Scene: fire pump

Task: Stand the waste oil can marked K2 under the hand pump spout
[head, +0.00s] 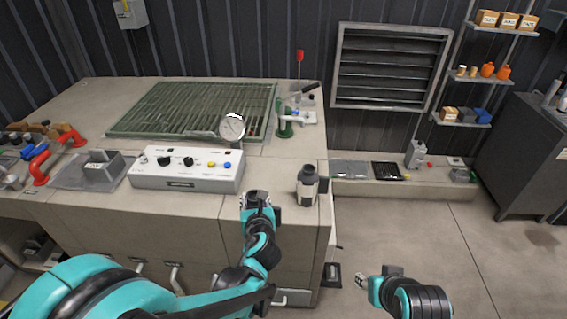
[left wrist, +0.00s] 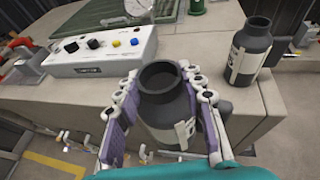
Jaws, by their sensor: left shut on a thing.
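My left gripper (head: 259,204) is shut on a dark grey can (left wrist: 168,108) with a pale label. In the left wrist view the can is upright between the fingers, its open round mouth facing the camera. In the head view it is mostly hidden by the gripper, at the bench's front edge. A second, similar can (head: 308,186) stands on the bench to the right; it also shows in the left wrist view (left wrist: 250,52). I cannot read either label. The green hand pump (head: 285,122) stands farther back. My right gripper (head: 375,287) is low over the floor; its jaw state is unclear.
A white control box (head: 187,169) stands left of the held can. A round gauge (head: 232,127) and a green grating (head: 190,108) lie behind it. The bench top between the second can and the pump looks clear.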

